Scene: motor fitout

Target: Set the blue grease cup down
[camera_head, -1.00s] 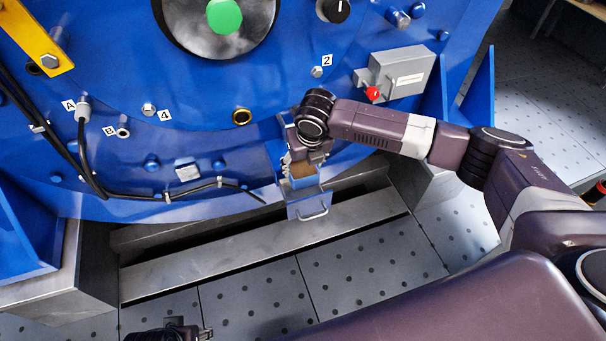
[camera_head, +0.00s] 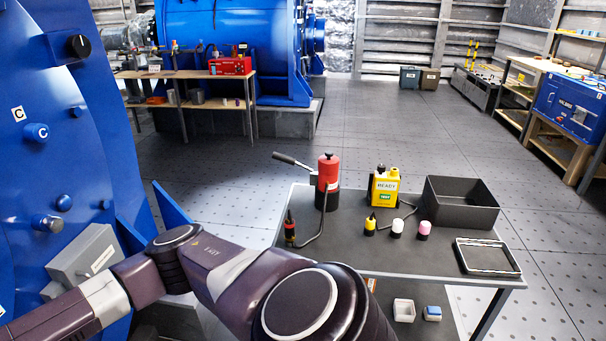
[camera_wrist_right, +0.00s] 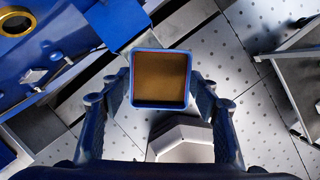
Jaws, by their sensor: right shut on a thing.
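In the right wrist view my right gripper (camera_wrist_right: 160,88) is shut on the blue grease cup (camera_wrist_right: 160,106), with one finger on each side of it. The cup has a square blue rim and brown grease inside, seen from above. The perforated floor shows far below around it. In the head view the gripper and cup are out of frame; only my right arm crosses the bottom left. My left gripper is not in view.
A white container (camera_head: 404,310) and a blue-and-white item (camera_head: 432,313) sit below.

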